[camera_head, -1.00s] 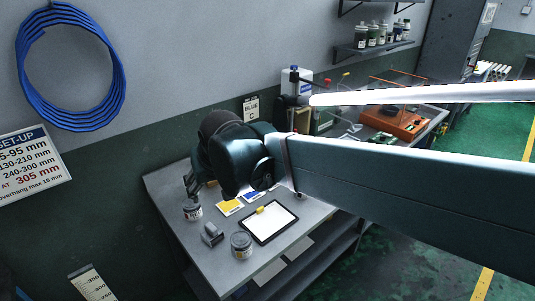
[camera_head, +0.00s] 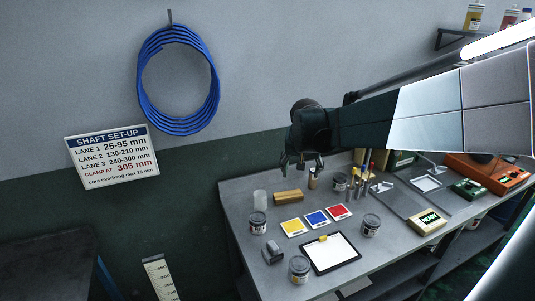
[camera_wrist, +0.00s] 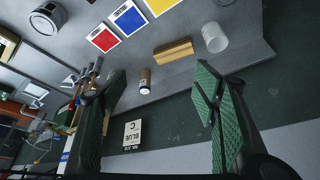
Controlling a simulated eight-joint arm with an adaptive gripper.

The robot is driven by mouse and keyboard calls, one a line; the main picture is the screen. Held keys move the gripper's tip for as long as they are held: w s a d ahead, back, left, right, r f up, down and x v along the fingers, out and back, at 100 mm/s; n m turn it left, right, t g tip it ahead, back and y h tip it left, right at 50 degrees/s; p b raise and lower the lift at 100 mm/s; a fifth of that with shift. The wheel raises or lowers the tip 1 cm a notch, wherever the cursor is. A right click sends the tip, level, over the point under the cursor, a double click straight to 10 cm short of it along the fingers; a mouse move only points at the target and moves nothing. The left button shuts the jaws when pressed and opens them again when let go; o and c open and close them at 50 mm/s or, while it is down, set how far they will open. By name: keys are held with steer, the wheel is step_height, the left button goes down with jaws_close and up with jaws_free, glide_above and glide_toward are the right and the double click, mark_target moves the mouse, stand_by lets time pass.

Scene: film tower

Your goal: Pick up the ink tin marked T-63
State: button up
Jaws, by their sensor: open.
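Several grey-lidded tins stand upright on the grey workbench (camera_head: 235,187). In the head view one is at the left (camera_head: 258,223), one at the front edge (camera_head: 299,268), one right of the clipboard (camera_head: 370,224) and one farther back (camera_head: 339,181). Their labels are too small to read, so I cannot tell which is T-63. One tin (camera_wrist: 46,18) shows at the top left of the wrist view. My gripper (camera_head: 301,164) is open and empty above the back of the bench; its spread fingers (camera_wrist: 160,85) show in the wrist view.
A wooden block (camera_head: 287,196), a translucent cup (camera_head: 260,200), a small brown-labelled bottle (camera_wrist: 145,80), yellow, blue and red cards (camera_head: 316,217) and a clipboard (camera_head: 331,252) lie among the tins. A grey dispenser-like object (camera_head: 271,251) is at the front left. The wall stands close behind.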

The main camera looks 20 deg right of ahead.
steer(key=w+d+f+m+g+p, duration=0.1)
steer(key=w+d+f+m, duration=0.1)
steer(key=w+d, duration=0.35)
steer(key=w+d+f+m+p, duration=0.1)
steer(key=w+d+f, duration=0.2)
steer(key=d, duration=0.6)
steer(key=m+g+h+p, duration=0.1)
steer(key=m+g+p, duration=0.1)
steer(key=m+p, duration=0.1)
glide_toward(339, 177)
steer(key=shift+s+f, duration=0.15)
steer(key=shift+f, duration=0.4)
steer(key=shift+b+x, duration=0.4)
steer(key=shift+x, duration=3)
steer(key=shift+d, duration=0.15)
steer(key=shift+w+x, duration=0.15)
steer(key=shift+x, duration=1.1)
steer(key=shift+w+x, duration=0.1)
steer(key=shift+x, duration=1.2)
steer(key=shift+d+r, duration=0.1)
